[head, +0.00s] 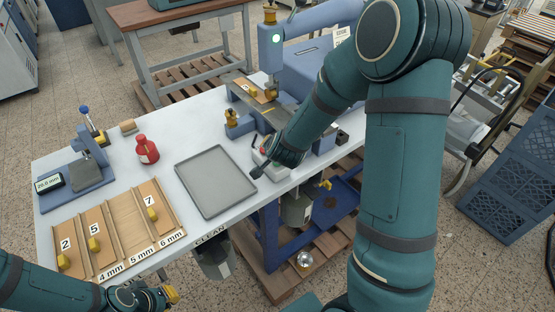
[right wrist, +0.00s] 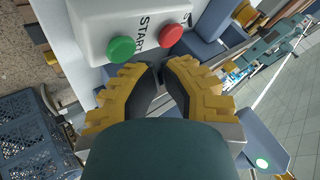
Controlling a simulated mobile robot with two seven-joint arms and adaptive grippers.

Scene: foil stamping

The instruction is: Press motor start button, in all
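A white switch box (head: 257,158) sits near the table's front edge beside the blue press; my right forearm and gripper partly cover it in the head view. In the right wrist view the box (right wrist: 92,30) shows a round green button (right wrist: 121,48) beside the word START and a red button (right wrist: 171,35). My right gripper (right wrist: 160,70) has its yellow fingers drawn close together, empty, with the tips just below the two buttons in the picture; contact is not visible. My left gripper (head: 172,294) is low in the head view, before the table; its finger gap is unclear.
The blue press (head: 300,75) has a green lit lamp (head: 276,39). A grey tray (head: 215,181), red bottle (head: 146,149), wooden rack (head: 125,216) with numbered slots and a blue gauge stand (head: 92,165) occupy the white table (head: 187,122).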

